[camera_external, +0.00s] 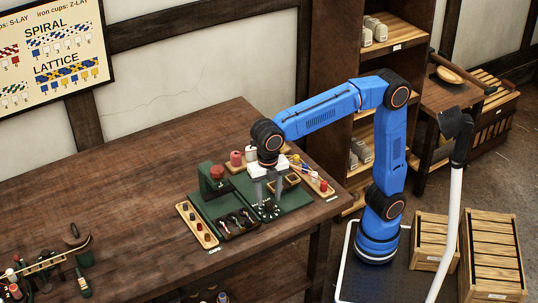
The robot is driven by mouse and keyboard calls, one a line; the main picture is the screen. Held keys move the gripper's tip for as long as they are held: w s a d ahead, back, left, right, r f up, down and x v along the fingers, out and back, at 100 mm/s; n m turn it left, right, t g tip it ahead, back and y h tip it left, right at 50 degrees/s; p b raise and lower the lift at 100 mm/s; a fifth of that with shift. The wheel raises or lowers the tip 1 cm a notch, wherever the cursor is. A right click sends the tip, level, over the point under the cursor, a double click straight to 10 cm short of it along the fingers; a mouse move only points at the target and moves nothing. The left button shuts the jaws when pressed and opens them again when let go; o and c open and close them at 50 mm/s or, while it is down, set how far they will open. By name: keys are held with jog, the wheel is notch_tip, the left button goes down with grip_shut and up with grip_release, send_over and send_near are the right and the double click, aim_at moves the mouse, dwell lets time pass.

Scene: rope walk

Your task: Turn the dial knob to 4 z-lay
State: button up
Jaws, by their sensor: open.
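A dark green device with an upright block (213,183) and a flat plate (297,199) stands on the wooden table. A red round part (217,171) sits on top of the upright block; I cannot tell whether it is the dial knob. My gripper (268,204) points down over the plate, right of the upright block, with its grey fingers spread apart. Small dark parts show at the fingertips, too small to tell apart. I cannot make out a dial face or its numbers, and the gripper covers part of the plate. I see nothing held in it.
A light wooden tray with pegs (197,226) and a dark tray (238,224) lie at the device's front left. Spools (237,158) stand behind it, and a tray of coloured pieces (318,181) lies to the right. The table's left middle (110,180) is clear.

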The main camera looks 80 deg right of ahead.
jog(key=shift+f, duration=1.1)
jog(key=c, duration=1)
jog(key=shift+c, duration=0.2)
